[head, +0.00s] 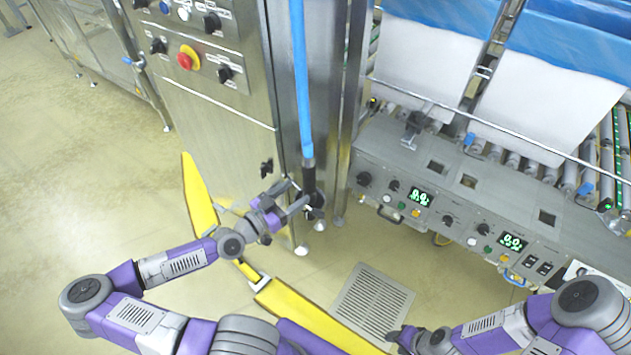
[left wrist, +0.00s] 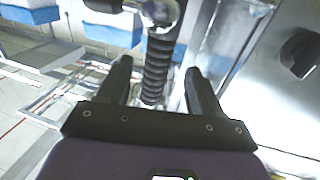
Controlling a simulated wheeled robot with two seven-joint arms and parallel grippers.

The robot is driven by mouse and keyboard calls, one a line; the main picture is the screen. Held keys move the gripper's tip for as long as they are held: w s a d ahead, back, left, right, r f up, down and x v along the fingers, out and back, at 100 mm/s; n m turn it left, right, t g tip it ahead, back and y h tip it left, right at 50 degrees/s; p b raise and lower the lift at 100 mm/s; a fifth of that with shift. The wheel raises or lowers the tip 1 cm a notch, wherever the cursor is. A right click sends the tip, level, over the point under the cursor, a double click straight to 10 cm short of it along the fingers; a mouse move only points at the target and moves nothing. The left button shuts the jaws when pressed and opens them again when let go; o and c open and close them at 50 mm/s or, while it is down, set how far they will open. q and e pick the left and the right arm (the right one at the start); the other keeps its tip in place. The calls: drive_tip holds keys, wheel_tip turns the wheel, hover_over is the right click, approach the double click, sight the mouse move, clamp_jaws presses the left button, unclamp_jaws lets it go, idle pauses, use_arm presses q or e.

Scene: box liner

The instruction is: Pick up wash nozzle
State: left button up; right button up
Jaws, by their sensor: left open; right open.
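The wash nozzle (head: 308,178) is black and hangs upright at the lower end of a blue hose (head: 302,80), in front of the steel cabinet. In the left wrist view its black ribbed part (left wrist: 156,68) stands between my fingers, with a metallic piece at the top of the picture. My left gripper (head: 297,196) is open at the nozzle, with its fingers on either side; it also shows in the left wrist view (left wrist: 157,84). I cannot tell whether a finger touches the nozzle. My right gripper (head: 402,337) is low in the head view, away from the nozzle.
The steel cabinet (head: 222,115) with knobs and a red button (head: 187,59) stands behind the nozzle. A grey control panel (head: 455,205) with green displays and a roller conveyor are at right. Yellow floor strips (head: 305,315) and a drain grate (head: 373,300) lie below. Open floor is at left.

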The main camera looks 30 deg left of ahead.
sight(304, 160)
use_arm(q)
drive_tip(key=shift+w+d+r, duration=0.2)
drive_tip(key=shift+w+d, duration=0.05)
drive_tip(key=shift+b+x, duration=0.3)
drive_tip(key=shift+x, duration=2.45)
use_arm(e)
drive_tip(key=shift+s+f, duration=0.2)
drive_tip(key=shift+s, duration=0.15)
use_arm(q)
drive_tip(key=shift+c, duration=0.3)
drive_tip(key=shift+r, duration=0.15)
drive_tip(key=c, duration=1)
wheel_tip(304, 160, up, 10)
drive_tip(key=p, duration=0.3)
drive_tip(key=shift+p, duration=0.4)
drive_tip(key=shift+c, duration=0.3)
use_arm(e)
wheel_tip(304, 160, up, 4)
drive_tip(key=shift+f, duration=0.1)
